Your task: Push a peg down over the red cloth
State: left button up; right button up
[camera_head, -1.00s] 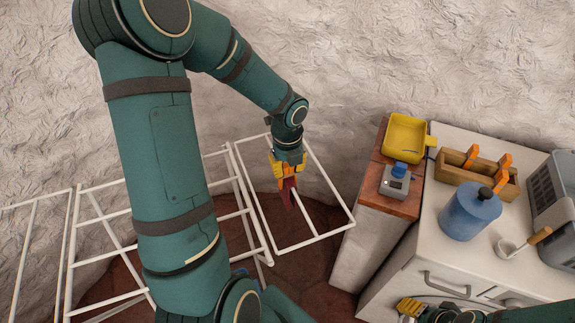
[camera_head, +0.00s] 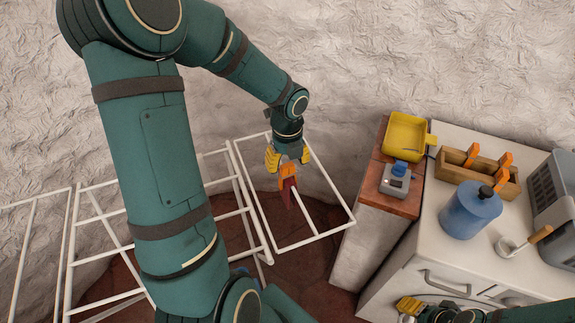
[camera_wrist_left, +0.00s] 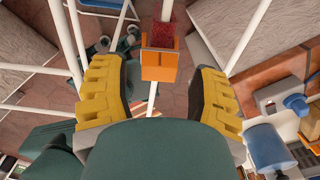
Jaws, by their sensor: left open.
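The red cloth (camera_head: 289,196) hangs over a white bar of the drying rack (camera_head: 311,240), and its upper edge also shows in the left wrist view (camera_wrist_left: 161,35). An orange peg (camera_head: 287,176) sits over the cloth at the bar; in the left wrist view the peg (camera_wrist_left: 160,64) stands between the fingers. My left gripper (camera_head: 287,159) is above the peg with its yellow fingers spread wide. The fingers are apart from the peg on both sides in the left wrist view (camera_wrist_left: 157,90). My right gripper (camera_head: 409,307) shows only partly at the bottom edge, and its jaws are unclear.
A blue canister (camera_head: 470,214), a yellow tray (camera_head: 406,138) and a small grey device (camera_head: 396,181) are near. The textured wall lies close behind the rack.

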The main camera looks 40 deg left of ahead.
pick_arm(q)
notch_tip(320, 180, up, 10)
dwell(0.3)
jog(key=shift+d, duration=0.15)
